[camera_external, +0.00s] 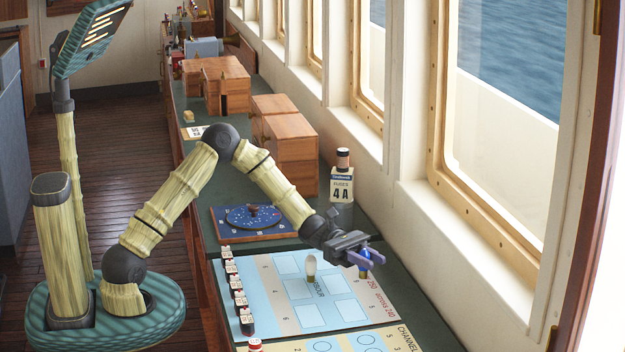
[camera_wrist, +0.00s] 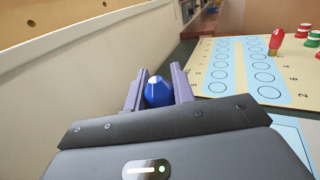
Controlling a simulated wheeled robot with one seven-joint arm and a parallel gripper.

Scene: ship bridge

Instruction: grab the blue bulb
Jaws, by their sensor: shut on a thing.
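The blue bulb (camera_wrist: 158,92) sits between the two purple fingers of my gripper (camera_wrist: 158,88) in the wrist view. In the external view the blue bulb (camera_external: 365,262) shows at the fingertips of my gripper (camera_external: 364,259), over the right edge of the light blue board (camera_external: 262,290). My gripper is shut on the bulb. The fingers hide part of the bulb, and I cannot tell how far its lower end is above the board.
A whitish bulb (camera_external: 311,268) stands upright on the board, left of my gripper. A bottle-like item with a 4A card (camera_external: 341,184) stands behind. The window wall (camera_external: 440,240) is close on the right.

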